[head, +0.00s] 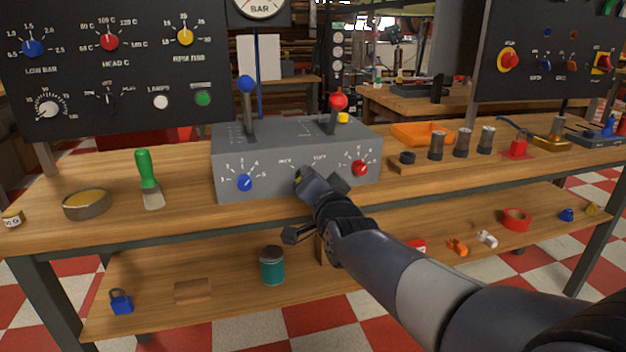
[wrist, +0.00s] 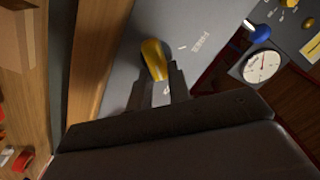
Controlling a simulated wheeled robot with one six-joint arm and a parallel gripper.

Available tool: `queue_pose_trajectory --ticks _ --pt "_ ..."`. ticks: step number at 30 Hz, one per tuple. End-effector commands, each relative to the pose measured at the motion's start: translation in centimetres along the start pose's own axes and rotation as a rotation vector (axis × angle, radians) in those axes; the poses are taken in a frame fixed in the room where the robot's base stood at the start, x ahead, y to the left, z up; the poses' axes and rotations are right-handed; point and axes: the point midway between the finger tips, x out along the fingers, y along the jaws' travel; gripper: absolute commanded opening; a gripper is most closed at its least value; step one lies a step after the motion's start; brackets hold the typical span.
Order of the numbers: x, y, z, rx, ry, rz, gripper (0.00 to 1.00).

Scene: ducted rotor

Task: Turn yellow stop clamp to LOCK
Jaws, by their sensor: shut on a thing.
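The yellow stop clamp (wrist: 154,59) is on the front face of the grey control box (head: 230,162). In the head view only a sliver of the clamp (head: 298,175) shows, the rest hidden behind my gripper. My gripper (head: 308,182) is at the box front, between the blue knob (head: 244,182) and the red knob (head: 359,168). In the wrist view my gripper (wrist: 158,85) is shut on the clamp's near end. The clamp's exact pointing is hard to tell.
Two levers, blue-topped (head: 247,95) and red-topped (head: 337,108), rise from the box top. A green-handled scraper (head: 148,178) lies left of the box. A wooden rack with dark cylinders (head: 462,143) stands to the right. The lower shelf holds a teal can (head: 272,265).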

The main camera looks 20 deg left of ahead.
Motion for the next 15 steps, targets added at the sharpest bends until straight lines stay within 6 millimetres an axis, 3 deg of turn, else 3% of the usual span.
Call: queue_pose_trajectory --ticks 2,3,9,11,15 --pt "0.02 -0.03 -0.04 0.003 0.001 0.0 0.0" --pt "0.02 -0.02 -0.04 0.003 0.001 0.0 0.19" --pt "0.01 -0.01 -0.02 0.001 0.001 0.0 0.35" --pt "0.01 -0.01 -0.02 0.001 0.001 0.0 0.4" --pt "0.01 0.0 0.0 0.0 0.0 0.0 0.4"
